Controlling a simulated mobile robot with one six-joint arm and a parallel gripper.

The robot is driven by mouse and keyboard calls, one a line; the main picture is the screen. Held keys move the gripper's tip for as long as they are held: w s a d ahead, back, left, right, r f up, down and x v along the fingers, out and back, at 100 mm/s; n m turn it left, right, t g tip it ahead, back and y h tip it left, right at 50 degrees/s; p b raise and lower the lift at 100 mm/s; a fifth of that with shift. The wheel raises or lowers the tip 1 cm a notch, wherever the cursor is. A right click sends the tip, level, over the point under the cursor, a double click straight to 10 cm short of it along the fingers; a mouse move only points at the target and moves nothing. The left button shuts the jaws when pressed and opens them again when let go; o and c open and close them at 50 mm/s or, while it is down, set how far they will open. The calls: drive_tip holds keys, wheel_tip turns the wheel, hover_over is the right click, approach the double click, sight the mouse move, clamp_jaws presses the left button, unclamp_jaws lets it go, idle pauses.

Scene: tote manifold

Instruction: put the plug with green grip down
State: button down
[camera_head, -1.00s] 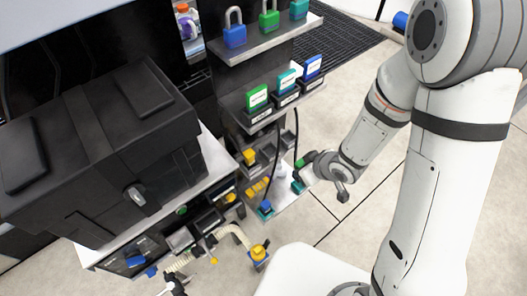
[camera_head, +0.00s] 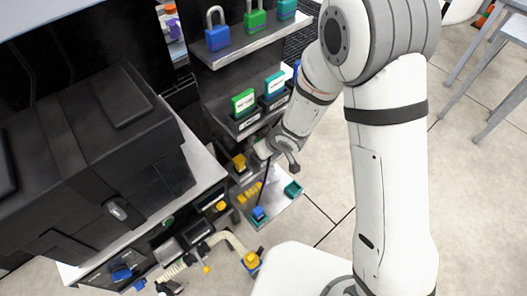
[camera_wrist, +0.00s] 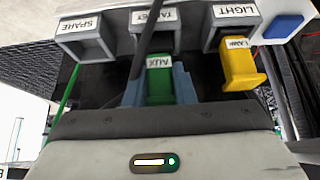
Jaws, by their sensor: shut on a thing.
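The plug with green grip (camera_wrist: 159,84), labelled AUX, is between the two blue-grey fingers of my gripper (camera_wrist: 158,92), which is shut on it. In the wrist view it is just below the middle grey socket (camera_wrist: 153,42); I cannot tell whether it touches it. A dark cable passes in front of that socket. In the head view my gripper (camera_head: 263,150) is at the socket row under the lower shelf, and the green grip is hidden there.
An empty-looking SPARE socket (camera_wrist: 86,47) is at left. A yellow LAMP plug (camera_wrist: 239,66) is at the LIGHT socket (camera_wrist: 232,32). Below, a pale tray (camera_head: 280,204) holds a blue plug (camera_head: 260,214) and a teal thing (camera_head: 293,189). A black case (camera_head: 90,165) stands at left.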

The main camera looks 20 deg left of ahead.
drive_tip(key=shift+f, duration=0.65)
drive_tip(key=shift+f+b, duration=0.2)
drive_tip(key=shift+b, duration=0.2)
drive_tip(key=c, duration=1.2)
unclamp_jaws()
drive_tip(key=shift+r, duration=0.1)
